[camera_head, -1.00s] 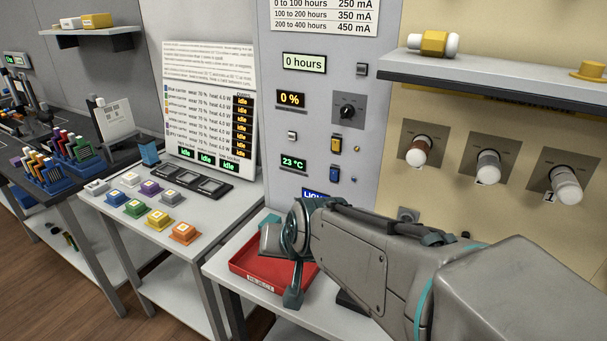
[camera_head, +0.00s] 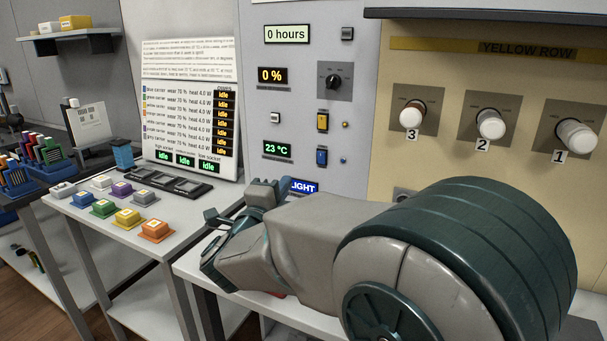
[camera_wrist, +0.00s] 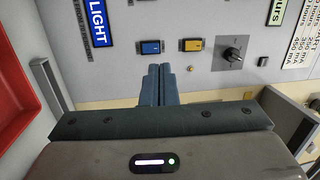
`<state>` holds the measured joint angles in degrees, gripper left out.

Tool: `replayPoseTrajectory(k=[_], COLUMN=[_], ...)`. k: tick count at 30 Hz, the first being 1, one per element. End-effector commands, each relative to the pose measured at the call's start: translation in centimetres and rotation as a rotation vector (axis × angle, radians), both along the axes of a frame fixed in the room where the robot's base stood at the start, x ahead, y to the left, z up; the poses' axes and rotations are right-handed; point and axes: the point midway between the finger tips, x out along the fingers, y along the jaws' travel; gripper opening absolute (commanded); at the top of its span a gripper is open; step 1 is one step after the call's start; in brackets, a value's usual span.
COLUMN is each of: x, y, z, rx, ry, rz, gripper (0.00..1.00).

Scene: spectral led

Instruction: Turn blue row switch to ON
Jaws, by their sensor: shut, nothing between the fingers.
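The blue row switch (camera_head: 322,157) is a small blue rocker on the grey panel, just below the yellow switch (camera_head: 322,122). In the wrist view the blue switch (camera_wrist: 150,47) lies just beyond my fingertips, with the yellow switch (camera_wrist: 191,45) to its right. My gripper (camera_wrist: 161,70) is shut and empty, its two blue-grey fingers together and pointing toward the panel near the blue switch. I cannot tell whether they touch it. In the head view my arm covers the lower part of the panel, and the fingertips are not clear. Which way the switch is set is too small to tell.
A dark rotary knob (camera_head: 333,82) sits above the switches, and a blue LIGHT sign (camera_head: 304,187) below. A red tray (camera_wrist: 18,85) lies at the wrist view's left.

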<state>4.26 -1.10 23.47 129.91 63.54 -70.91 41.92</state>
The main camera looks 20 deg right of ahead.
Motion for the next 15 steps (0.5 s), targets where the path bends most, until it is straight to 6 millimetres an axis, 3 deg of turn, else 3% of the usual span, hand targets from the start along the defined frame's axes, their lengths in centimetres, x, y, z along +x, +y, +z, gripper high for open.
replayPoseTrajectory(k=[3,8,15], x=[-0.6,-0.6,2.1], y=[-0.7,-1.4,-4.2], z=[-0.9,-0.8,-0.1], rx=[0.022,0.031,0.030], ry=[-0.044,-0.065,-0.065], rz=[-0.066,-0.098,-0.101], gripper=[0.00,0.00,0.00])
